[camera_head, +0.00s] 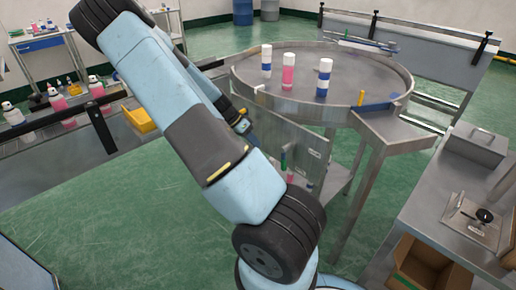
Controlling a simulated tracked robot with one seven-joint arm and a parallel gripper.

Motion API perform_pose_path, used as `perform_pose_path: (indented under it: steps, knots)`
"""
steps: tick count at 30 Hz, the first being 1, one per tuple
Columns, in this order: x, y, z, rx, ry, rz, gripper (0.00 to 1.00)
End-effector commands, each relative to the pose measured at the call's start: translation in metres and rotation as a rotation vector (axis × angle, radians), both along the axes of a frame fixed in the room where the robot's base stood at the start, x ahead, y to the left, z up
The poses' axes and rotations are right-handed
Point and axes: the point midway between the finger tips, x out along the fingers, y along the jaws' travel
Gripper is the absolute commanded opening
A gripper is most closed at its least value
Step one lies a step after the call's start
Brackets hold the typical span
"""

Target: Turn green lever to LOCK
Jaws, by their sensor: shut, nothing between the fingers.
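A small upright green piece (284,160), likely the green lever, shows at the front of a grey metal panel (307,138) below the round table. My arm crosses in front and hides part of the panel. I cannot read a LOCK mark or tell the lever's exact position. My gripper (247,130) is partly hidden behind my arm, near the panel's upper left side. It is shut and empty, up and left of the green piece in the picture. I cannot tell whether it touches the panel.
A round steel table (335,106) holds a few cans, including a pink one (288,72). A left bench carries several bottles and a yellow bin (140,119). Green floor is clear at lower left.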

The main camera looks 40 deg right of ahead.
Motion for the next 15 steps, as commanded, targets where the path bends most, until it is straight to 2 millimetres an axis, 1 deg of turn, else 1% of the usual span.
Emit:
perform_pose_path:
  steps: [12,15]
  knots:
    - [-0.034,-0.031,-0.057,0.002,0.004,-0.001,0.00]
    - [-0.043,-0.036,-0.067,0.002,0.003,-0.001,0.00]
